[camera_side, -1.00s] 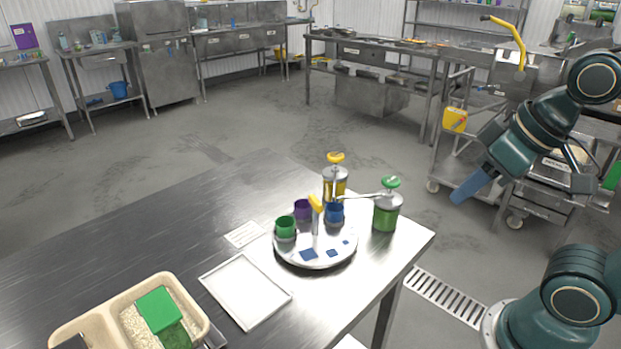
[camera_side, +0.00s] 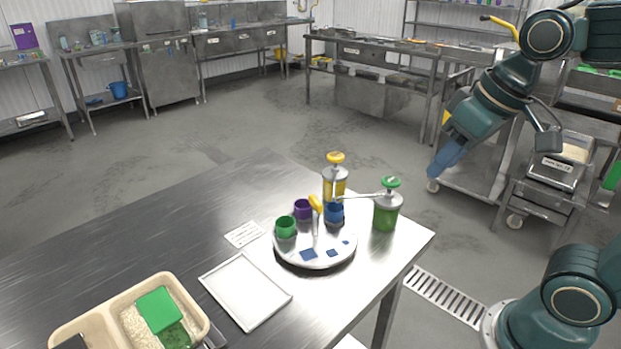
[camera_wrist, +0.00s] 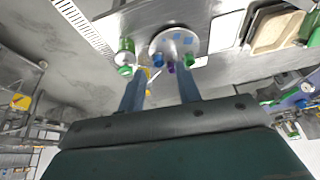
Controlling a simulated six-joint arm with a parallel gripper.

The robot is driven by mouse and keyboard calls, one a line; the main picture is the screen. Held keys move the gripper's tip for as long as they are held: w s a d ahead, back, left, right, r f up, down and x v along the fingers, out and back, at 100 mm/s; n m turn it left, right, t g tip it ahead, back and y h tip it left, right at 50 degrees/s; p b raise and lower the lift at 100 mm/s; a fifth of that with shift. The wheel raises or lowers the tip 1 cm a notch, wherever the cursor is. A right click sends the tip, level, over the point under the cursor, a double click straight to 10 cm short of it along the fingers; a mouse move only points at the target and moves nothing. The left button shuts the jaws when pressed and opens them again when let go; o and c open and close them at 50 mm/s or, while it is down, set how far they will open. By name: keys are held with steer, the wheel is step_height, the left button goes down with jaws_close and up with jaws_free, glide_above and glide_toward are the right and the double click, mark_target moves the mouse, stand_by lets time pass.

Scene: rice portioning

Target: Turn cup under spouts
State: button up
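A round white turntable (camera_side: 290,257) stands on the steel table with a green cup (camera_side: 286,228), a purple cup (camera_side: 302,209) and a blue cup (camera_side: 335,213) on it. A yellow-topped dispenser (camera_side: 336,184) stands behind the blue cup. My gripper (camera_side: 434,184) is in the air right of the table, apart from everything. In the wrist view its two blue fingers (camera_wrist: 160,80) are spread with nothing between them.
A white tray (camera_side: 222,271) lies left of the turntable beside a small label card (camera_side: 243,234). A beige two-part container (camera_side: 66,328) with grain and a green block is at front left. The table's left and back area is bare.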

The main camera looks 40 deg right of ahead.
steer(key=w+a+r+m+g, duration=0.1)
steer(key=w+r+m+g, duration=0.1)
steer(key=w, duration=1)
steer(key=m+g, duration=0.1)
steer(key=g, duration=0.2)
glide_above(315, 199)
step_height(315, 199, down, 6)
steer(key=shift+s+r, duration=0.1)
steer(key=shift+r, duration=0.05)
step_height(315, 199, down, 14)
steer(key=shift+r, duration=0.1)
jaws_close()
